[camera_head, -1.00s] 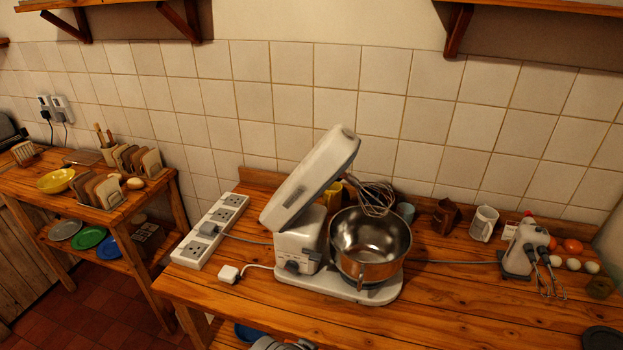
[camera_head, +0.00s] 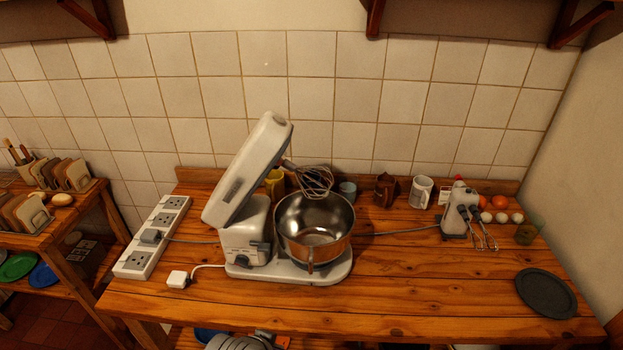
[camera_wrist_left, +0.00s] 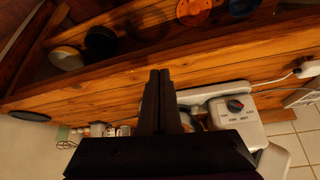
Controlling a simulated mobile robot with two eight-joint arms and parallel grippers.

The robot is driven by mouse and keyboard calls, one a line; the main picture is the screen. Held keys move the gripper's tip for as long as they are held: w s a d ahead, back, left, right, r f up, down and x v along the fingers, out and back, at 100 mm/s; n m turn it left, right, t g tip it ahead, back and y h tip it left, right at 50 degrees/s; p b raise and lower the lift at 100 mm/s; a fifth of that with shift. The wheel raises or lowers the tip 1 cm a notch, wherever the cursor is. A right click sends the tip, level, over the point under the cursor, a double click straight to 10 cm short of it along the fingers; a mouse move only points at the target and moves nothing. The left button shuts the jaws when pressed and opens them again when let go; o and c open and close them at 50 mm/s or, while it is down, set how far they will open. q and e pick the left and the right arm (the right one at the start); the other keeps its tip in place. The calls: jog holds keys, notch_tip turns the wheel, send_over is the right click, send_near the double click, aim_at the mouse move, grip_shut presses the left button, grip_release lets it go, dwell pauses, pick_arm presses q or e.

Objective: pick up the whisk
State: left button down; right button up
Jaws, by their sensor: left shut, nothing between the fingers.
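The wire whisk (camera_head: 316,181) hangs from the tilted-up head of the white stand mixer (camera_head: 245,172). It is above the back of the open steel bowl (camera_head: 290,241), clear of the bowl's inside. My left gripper (camera_wrist_left: 160,75) shows only in its wrist view, shut and empty, with the mixer base (camera_wrist_left: 240,110) beyond it to the right. The whisk cannot be made out in the wrist view. My right gripper is in neither view.
A white power strip (camera_head: 152,238) and plug (camera_head: 177,279) are left of the mixer. Mugs (camera_head: 421,192), a hand mixer (camera_head: 460,210), eggs and a dark round plate (camera_head: 546,293) are to the right. The wooden counter (camera_head: 420,290) is bare at front centre.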

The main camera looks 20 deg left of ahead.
aim_at(296, 171)
pick_arm(q)
jog(key=c, duration=1.6)
grip_release()
